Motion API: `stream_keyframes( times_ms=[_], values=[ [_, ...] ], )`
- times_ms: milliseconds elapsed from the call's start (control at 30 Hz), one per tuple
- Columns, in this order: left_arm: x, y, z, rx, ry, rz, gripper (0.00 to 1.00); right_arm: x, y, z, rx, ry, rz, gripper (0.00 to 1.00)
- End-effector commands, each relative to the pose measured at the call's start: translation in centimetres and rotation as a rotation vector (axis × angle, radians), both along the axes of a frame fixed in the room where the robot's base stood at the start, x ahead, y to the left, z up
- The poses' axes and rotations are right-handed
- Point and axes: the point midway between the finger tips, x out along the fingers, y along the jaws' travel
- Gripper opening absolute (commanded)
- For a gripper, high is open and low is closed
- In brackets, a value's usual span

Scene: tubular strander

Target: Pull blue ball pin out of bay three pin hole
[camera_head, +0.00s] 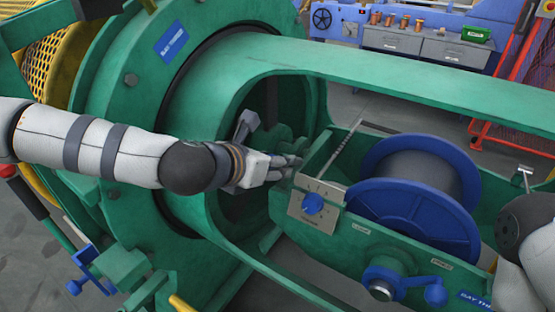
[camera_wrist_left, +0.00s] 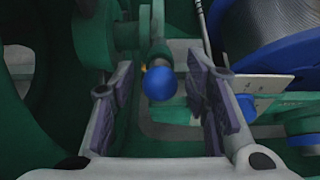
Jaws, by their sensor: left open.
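The blue ball pin (camera_wrist_left: 159,84) shows in the left wrist view as a round blue ball on the end of a short metal stem, in front of green machine parts. My left gripper (camera_head: 288,166) reaches from the left into the opening of the green bay cradle. In the left wrist view its two fingers (camera_wrist_left: 161,78) are open, one on each side of the ball, with a visible gap on both sides. In the camera_head view the ball is hidden by the gripper. The pin hole itself cannot be made out.
A metal plate with a blue dial (camera_head: 313,203) sits just right of the gripper. A blue spool (camera_head: 415,190) and a blue crank handle (camera_head: 390,284) are further right. Green cradle walls (camera_head: 390,90) surround the opening. Part of my right arm (camera_head: 525,230) shows at the right edge.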

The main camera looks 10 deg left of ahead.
Motion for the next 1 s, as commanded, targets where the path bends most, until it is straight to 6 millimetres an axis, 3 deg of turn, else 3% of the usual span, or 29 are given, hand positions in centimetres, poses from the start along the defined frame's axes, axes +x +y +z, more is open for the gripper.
stream_keyframes(
  times_ms=[1000],
  values=[
    [-0.02, 0.0, 0.0, 0.0, 0.0, 0.0, 0.43, 0.43, 0.01, 0.45, 0.0, -0.015, 0.0, 0.4]
  ],
)
